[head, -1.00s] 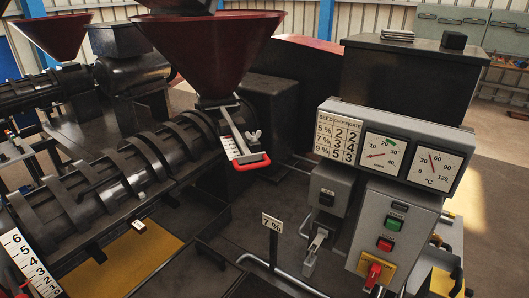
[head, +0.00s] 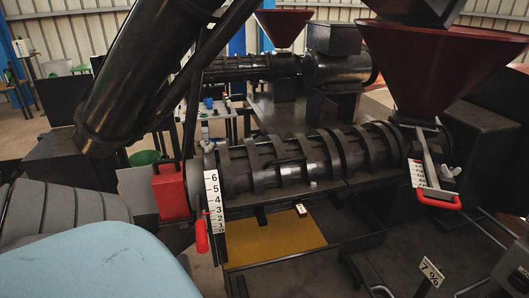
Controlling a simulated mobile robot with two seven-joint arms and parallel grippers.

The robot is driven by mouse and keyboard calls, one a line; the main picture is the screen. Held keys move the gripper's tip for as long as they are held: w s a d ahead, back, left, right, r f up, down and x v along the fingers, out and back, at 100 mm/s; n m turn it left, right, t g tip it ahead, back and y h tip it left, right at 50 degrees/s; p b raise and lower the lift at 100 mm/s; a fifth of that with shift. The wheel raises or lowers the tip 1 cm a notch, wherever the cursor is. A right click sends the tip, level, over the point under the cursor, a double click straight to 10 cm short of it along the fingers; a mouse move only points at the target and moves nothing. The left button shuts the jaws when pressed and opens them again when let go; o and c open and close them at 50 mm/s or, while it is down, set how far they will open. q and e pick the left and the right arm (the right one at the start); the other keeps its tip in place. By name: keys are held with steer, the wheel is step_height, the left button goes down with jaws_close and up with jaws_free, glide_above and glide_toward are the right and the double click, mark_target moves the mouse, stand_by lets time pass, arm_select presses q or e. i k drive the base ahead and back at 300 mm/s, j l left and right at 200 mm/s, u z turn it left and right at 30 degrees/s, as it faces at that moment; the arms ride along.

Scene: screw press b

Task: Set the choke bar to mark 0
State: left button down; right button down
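The choke bar's white scale (head: 214,190) stands upright at the left end of the press barrel (head: 290,165), with 6 at the top and the numbers falling to 0 at the bottom. A red handle (head: 202,236) hangs beside the lower left edge of the scale, around the low numbers. The exact mark that the bar is at is too small to tell. Neither of my grippers is in view.
A red block (head: 170,192) sits at the barrel's left end. A dark red hopper (head: 440,65) with a second scale and red handle (head: 438,199) is at the right. A 7 % sign (head: 431,272) stands front right. A yellow panel (head: 275,240) lies below the barrel.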

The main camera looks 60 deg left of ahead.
mark_target(194, 169)
steer(key=k+j, duration=0.35)
steer(key=j, duration=0.15)
steer(key=k+j+u, duration=0.15)
steer(key=u, duration=1.7)
